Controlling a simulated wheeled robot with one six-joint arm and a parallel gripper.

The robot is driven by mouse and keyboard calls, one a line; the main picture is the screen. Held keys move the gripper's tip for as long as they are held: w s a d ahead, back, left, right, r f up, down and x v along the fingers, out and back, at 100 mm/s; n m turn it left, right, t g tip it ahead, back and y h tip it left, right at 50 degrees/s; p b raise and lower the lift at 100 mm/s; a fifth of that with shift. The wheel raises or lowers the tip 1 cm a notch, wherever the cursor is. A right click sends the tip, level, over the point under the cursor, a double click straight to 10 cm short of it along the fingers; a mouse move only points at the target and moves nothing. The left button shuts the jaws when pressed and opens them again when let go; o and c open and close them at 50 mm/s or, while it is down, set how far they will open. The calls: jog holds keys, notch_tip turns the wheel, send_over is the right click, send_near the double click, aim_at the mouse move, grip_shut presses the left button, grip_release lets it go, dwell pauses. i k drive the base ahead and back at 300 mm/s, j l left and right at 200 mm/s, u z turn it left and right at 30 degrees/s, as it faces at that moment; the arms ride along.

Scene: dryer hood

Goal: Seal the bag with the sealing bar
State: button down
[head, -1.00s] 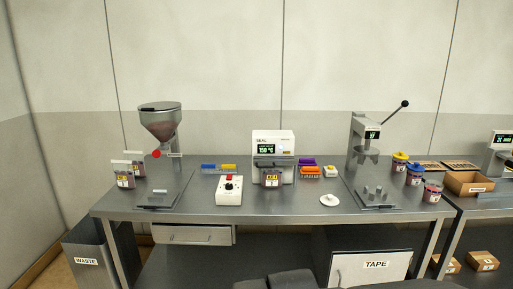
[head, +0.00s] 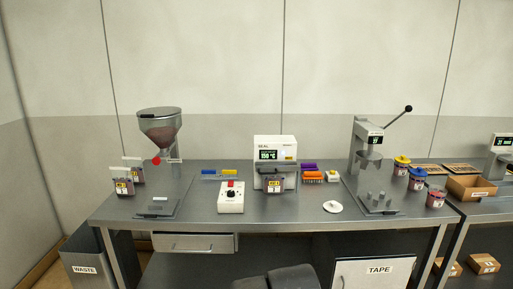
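The sealer (head: 266,145) is a white box marked SEAL with a green lit display that seems to read 150 °C. A grey sealing bar (head: 277,168) runs across its front. A small dark bag (head: 274,191) with a yellow label stands upright at the front of the sealer, just below the bar. I cannot tell whether the bar touches the bag or whether the bag's top is closed. My gripper is not in view; only a dark part that seems to be mine shows at the bottom edge.
Two similar bags (head: 123,187) stand at the left by a hopper (head: 159,130). A white control box (head: 231,202) with a red button stands left of the sealer. A lever press (head: 368,150) and capped jars (head: 401,168) are at the right. The front middle of the bench is mostly clear.

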aim_at(268, 169)
jog(key=k, duration=0.4)
jog(key=i+l, duration=0.15)
jog(key=i, duration=0.6)
jog(key=i+l, duration=0.15)
jog(key=i, duration=0.55)
